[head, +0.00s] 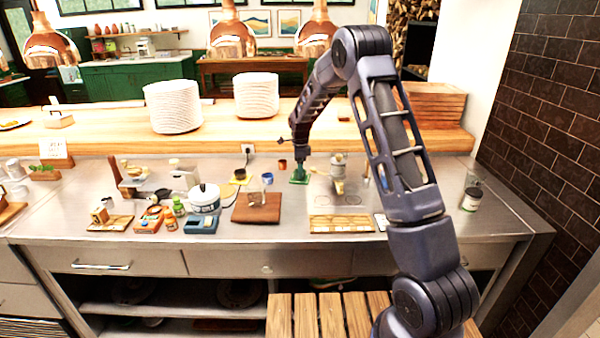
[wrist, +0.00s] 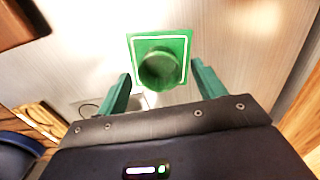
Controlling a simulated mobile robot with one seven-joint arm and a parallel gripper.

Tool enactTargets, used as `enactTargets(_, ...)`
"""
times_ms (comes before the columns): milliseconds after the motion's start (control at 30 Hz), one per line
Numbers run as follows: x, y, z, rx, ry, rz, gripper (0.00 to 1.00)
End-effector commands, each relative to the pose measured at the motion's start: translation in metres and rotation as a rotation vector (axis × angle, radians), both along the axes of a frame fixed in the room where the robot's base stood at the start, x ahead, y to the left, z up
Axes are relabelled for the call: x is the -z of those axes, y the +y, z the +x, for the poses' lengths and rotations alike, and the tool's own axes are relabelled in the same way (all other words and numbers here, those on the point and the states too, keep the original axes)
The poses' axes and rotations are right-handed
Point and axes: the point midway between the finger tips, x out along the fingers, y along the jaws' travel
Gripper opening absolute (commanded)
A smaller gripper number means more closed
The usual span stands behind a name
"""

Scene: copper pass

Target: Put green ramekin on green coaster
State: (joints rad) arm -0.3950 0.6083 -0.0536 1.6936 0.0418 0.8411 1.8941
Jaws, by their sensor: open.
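The green ramekin (wrist: 159,71) sits over the green coaster (wrist: 134,44) in the wrist view. The coaster is square with a pale line near its edge, and it shows around the ramekin. My gripper (wrist: 161,72) is open, with one green finger on each side of the ramekin and a gap on both sides. In the head view my gripper (head: 299,177) is low over the steel counter. Green shows there at its tip, but ramekin, coaster and fingers are too small to tell apart.
On the steel counter (head: 115,228), a brown board (head: 250,212) and a blue cup (head: 267,178) are left of my gripper. A small brown cup (head: 282,164) is close on its left. A metal-and-glass item (head: 338,168) stands to the right. A slatted wooden board (head: 341,224) lies in front.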

Motion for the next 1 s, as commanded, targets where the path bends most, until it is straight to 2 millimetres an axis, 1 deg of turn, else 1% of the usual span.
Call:
enactTargets(33, -0.010, 0.000, 0.000, 0.000, -0.003, 0.001, 0.69)
enactTargets(300, -0.063, 0.000, 0.000, -0.001, -0.003, 0.001, 0.69)
enactTargets(500, -0.091, 0.000, 0.000, -0.001, -0.002, 0.001, 0.69)
enactTargets(633, -0.100, 0.000, 0.000, -0.001, -0.001, 0.000, 0.69)
enactTargets(867, -0.106, -0.002, -0.001, -0.007, -0.002, 0.001, 0.69)
enactTargets(967, -0.118, -0.011, -0.007, -0.035, -0.011, 0.007, 0.69)
enactTargets(1000, -0.125, -0.017, -0.012, -0.054, -0.016, 0.009, 0.69)
